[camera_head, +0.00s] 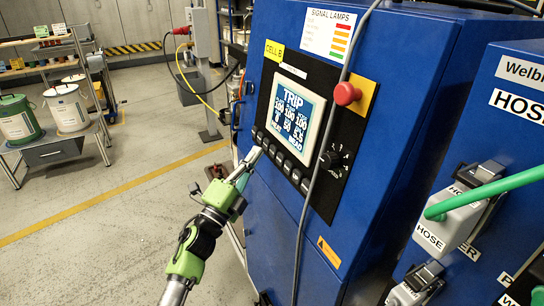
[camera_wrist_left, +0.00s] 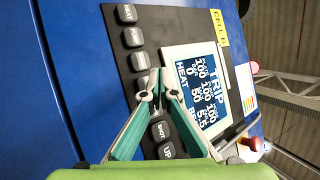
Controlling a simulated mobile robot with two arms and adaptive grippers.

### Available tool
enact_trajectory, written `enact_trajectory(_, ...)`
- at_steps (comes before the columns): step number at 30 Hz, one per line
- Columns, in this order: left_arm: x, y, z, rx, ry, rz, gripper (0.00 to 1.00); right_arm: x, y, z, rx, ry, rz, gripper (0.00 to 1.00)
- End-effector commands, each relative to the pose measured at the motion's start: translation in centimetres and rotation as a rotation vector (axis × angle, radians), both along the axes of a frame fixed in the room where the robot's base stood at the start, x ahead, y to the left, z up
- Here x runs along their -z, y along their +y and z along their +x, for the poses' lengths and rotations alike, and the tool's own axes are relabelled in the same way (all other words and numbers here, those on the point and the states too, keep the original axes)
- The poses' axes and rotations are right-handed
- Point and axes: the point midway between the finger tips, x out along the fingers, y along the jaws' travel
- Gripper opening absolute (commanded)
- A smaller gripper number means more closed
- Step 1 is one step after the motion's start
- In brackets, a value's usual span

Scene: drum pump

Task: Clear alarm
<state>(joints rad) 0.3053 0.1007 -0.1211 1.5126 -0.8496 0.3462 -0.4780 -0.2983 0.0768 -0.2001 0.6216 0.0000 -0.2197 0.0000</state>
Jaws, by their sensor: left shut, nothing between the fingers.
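The blue cabinet's black control panel (camera_head: 335,150) carries a screen (camera_head: 297,117) that reads TRIP above several numbers. The screen also shows in the left wrist view (camera_wrist_left: 202,85), with TRIP and HEAT legible. A row of dark buttons (camera_head: 281,160) runs along the panel's lower edge. My right gripper is out of view.
A red mushroom button (camera_head: 346,94) and a dark knob (camera_head: 331,158) sit right of the screen. A grey cable (camera_head: 318,150) hangs across the panel front. A green hose (camera_head: 490,190) is at the right.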

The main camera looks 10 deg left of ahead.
Motion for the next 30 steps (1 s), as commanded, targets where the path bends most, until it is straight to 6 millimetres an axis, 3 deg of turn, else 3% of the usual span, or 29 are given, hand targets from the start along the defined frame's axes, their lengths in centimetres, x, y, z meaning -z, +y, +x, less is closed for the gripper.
enact_trajectory(7, 0.18, -1.00, 0.62, 0.001, -0.001, 0.000, 0.00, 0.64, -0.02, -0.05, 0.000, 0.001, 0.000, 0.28)
enact_trajectory(30, 0.17, -0.98, 0.63, 0.000, 0.000, 0.000, 0.00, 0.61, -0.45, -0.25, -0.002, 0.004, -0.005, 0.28)
